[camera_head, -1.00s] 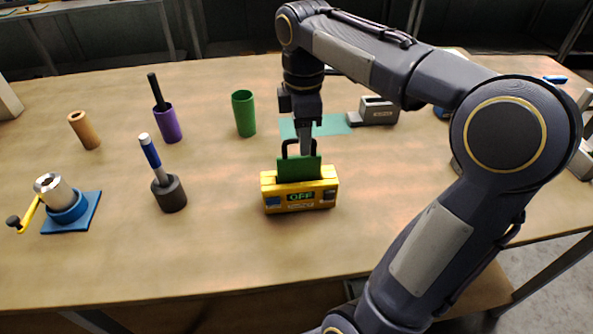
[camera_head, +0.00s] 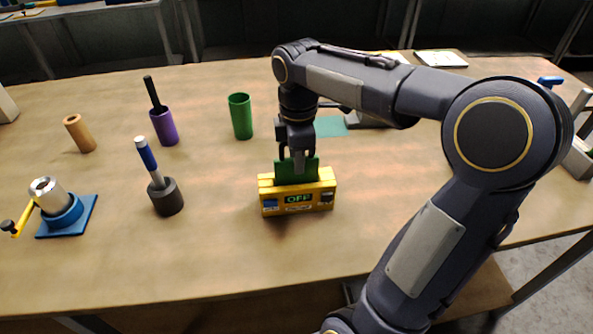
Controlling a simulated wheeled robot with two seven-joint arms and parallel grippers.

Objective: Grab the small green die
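The small green die (camera_head: 284,172) is a flat green plate with a dark handle on top, standing upright in the slot of a yellow box (camera_head: 266,193) with a green "OFF" display. My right gripper (camera_head: 299,162) points down at the die's handle, in front of part of it. A grey finger overlaps the upper part of the die. The arm's view hides the gap between the fingers, so I cannot tell if they are closed on the handle. My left gripper is not in view.
On the table's left stand a green cup (camera_head: 241,117), a purple holder (camera_head: 163,127), a tan cylinder (camera_head: 80,134), a blue-handled tool in a dark base (camera_head: 166,198) and a cranked device on a blue plate (camera_head: 66,215). A teal mat (camera_head: 331,126) lies behind the box. The front middle is clear.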

